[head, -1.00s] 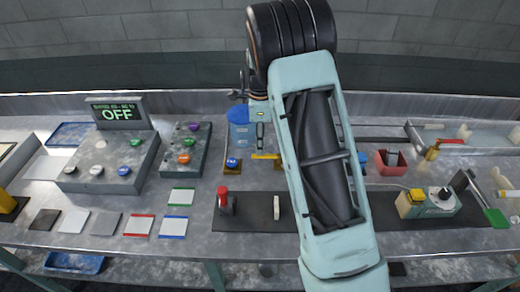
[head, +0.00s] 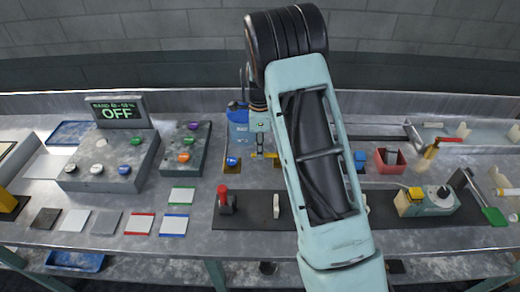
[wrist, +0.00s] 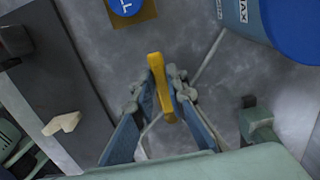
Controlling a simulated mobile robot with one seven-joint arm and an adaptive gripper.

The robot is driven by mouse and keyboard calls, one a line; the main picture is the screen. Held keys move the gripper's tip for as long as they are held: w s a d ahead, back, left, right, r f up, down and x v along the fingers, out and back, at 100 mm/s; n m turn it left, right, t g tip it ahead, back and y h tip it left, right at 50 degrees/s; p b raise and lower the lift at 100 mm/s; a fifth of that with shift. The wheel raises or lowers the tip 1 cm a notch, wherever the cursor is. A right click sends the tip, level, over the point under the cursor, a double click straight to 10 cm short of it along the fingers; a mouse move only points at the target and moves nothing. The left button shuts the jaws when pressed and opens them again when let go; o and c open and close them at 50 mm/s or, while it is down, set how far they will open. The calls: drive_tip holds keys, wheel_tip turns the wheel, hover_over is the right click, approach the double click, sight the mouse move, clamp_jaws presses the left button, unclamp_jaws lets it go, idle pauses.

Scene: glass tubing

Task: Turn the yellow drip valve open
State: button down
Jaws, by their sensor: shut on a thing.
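The yellow valve handle (wrist: 159,88) is a slim bar seen between the fingers in the wrist view. It runs lengthwise between them, and its far end reaches past the fingertips. My gripper (wrist: 161,79) is shut on it, with one finger against each side. In the head view a short piece of the yellow handle (head: 272,155) shows beside my gripper (head: 261,150), below the blue drum. The valve body under the handle is hidden by my gripper and arm.
A blue drum (wrist: 295,25) stands close at the upper right of the wrist view. A round blue button (wrist: 126,5) on a tan plate lies just beyond the handle. A dark mat (head: 255,215) with a red-topped switch (head: 223,197) is nearer. A display (head: 118,112) reads OFF.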

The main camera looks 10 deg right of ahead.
idle(0.4)
drive_tip(key=s+n+b, duration=0.1)
drive_tip(key=n, duration=0.1)
drive_tip(key=s+n+b, duration=0.1)
drive_tip(key=n, duration=0.1)
drive_tip(key=shift+s, duration=0.15)
drive_tip(key=n, duration=0.1)
drive_tip(key=s+n+b, duration=0.1)
drive_tip(key=shift+s+d+n, duration=0.25)
drive_tip(key=shift+n, duration=0.05)
drive_tip(key=n, duration=0.1)
drive_tip(key=s+n+b, duration=0.1)
drive_tip(key=shift+s+d+n, duration=0.15)
drive_tip(key=shift+d+n, duration=0.2)
drive_tip(key=shift+n, duration=0.05)
drive_tip(key=n, duration=0.1)
drive_tip(key=s+d+n+b, duration=0.1)
drive_tip(key=n, duration=0.1)
drive_tip(key=shift+s+d+n, duration=0.2)
drive_tip(key=shift+d+n, duration=0.05)
drive_tip(key=shift+n, duration=0.05)
drive_tip(key=shift+s+d+n+b, duration=0.25)
drive_tip(key=shift+d+n, duration=0.25)
drive_tip(key=shift+n, duration=0.5)
drive_tip(key=shift+s+d+n+b, duration=0.25)
drive_tip(key=shift+d+n, duration=0.25)
drive_tip(key=shift+n, duration=0.5)
drive_tip(key=c, duration=1.9)
unclamp_jaws()
drive_tip(key=shift+c, duration=0.2)
